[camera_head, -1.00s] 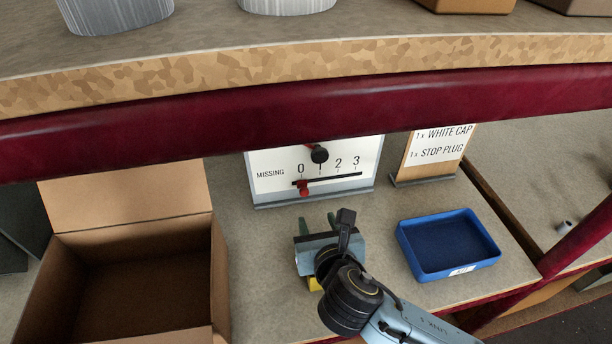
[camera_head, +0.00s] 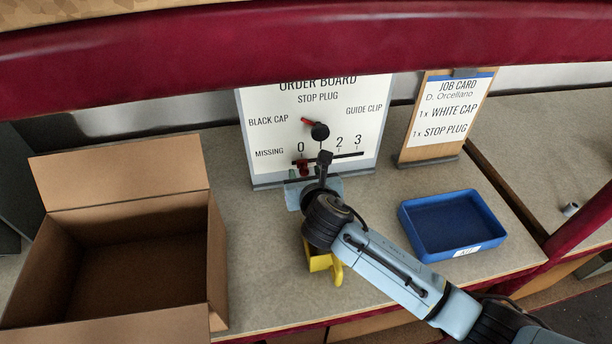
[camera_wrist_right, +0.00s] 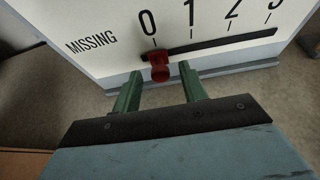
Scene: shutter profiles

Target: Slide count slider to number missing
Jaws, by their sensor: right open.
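The order board (camera_head: 262,118) stands upright at the back of the bench. Its MISSING scale runs from 0 to 3 along a black slot (camera_head: 345,156). The red slider knob (camera_head: 303,167) sits at the 0 mark; it also shows in the right wrist view (camera_wrist_right: 159,67). My right gripper (camera_wrist_right: 161,92) is open, with its two green fingers just below and either side of the knob, apparently not gripping it. In the head view its grey body hides the fingertips. My left gripper is not in view.
A black dial (camera_head: 320,131) above the slot has its red pointer up-left. A job card (camera_head: 447,113) lists white cap and stop plug. An empty blue tray (camera_head: 408,222) lies right, an open cardboard box (camera_head: 120,186) left. A yellow object (camera_head: 325,264) is partly hidden under my arm.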

